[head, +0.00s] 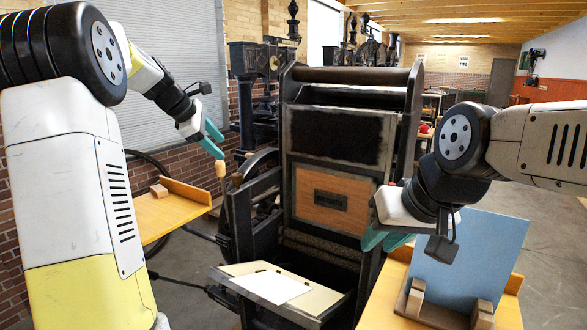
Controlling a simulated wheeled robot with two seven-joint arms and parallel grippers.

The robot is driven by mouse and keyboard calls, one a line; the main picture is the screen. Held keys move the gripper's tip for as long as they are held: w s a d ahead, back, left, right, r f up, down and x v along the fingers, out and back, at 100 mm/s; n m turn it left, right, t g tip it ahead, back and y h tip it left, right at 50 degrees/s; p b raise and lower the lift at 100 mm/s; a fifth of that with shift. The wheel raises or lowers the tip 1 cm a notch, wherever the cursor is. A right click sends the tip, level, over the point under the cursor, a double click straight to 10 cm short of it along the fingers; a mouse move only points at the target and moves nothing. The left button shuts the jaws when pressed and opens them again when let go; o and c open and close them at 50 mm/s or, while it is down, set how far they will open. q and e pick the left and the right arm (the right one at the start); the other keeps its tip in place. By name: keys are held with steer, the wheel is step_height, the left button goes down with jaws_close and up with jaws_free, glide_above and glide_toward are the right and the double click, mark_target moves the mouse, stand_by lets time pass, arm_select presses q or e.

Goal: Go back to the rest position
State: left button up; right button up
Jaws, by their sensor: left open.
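My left gripper (213,139) has teal fingers and is open. It is empty, in front of the roller shutter, a little above the wooden knob (220,169) of the press's lever. My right gripper (386,240) also has teal fingers and points down in front of the press's right side, left of the blue panel (468,258). I see nothing held in it, but its finger gap is not clear from this angle. The black hand press (340,138) stands in the middle, with a wooden panel (312,197) on its front.
A white sheet (271,287) lies on the press's low front board (324,299). A wooden table (384,290) at the right carries the blue panel, upright in a wooden stand (430,316). A wooden shelf (188,206) with a small block (158,190) is at the left. Grey floor shows between.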

arm_select(q)
steer(key=s+d+r+m, duration=0.1)
steer(key=s+d+m, duration=0.15)
steer(key=s, duration=0.35)
steer(key=s+d+r+m, duration=0.1)
steer(key=s+d+m, duration=0.1)
steer(key=s+m, duration=0.35)
steer(key=s+d+f+m+y, duration=0.1)
steer(key=s+f+m, duration=0.2)
steer(key=s, duration=0.5)
steer(key=s+d+f+m, duration=0.1)
steer(key=s+f+m, duration=0.2)
steer(key=s, duration=0.5)
steer(key=s+d+f+m+y, duration=0.1)
steer(key=s+d+f+m, duration=0.1)
steer(key=s+m, duration=0.3)
steer(key=s+f, duration=0.1)
steer(key=s, duration=0.2)
steer(key=shift+y, duration=0.3)
steer(key=shift+w+d+m, duration=0.15)
steer(key=shift+m, duration=0.15)
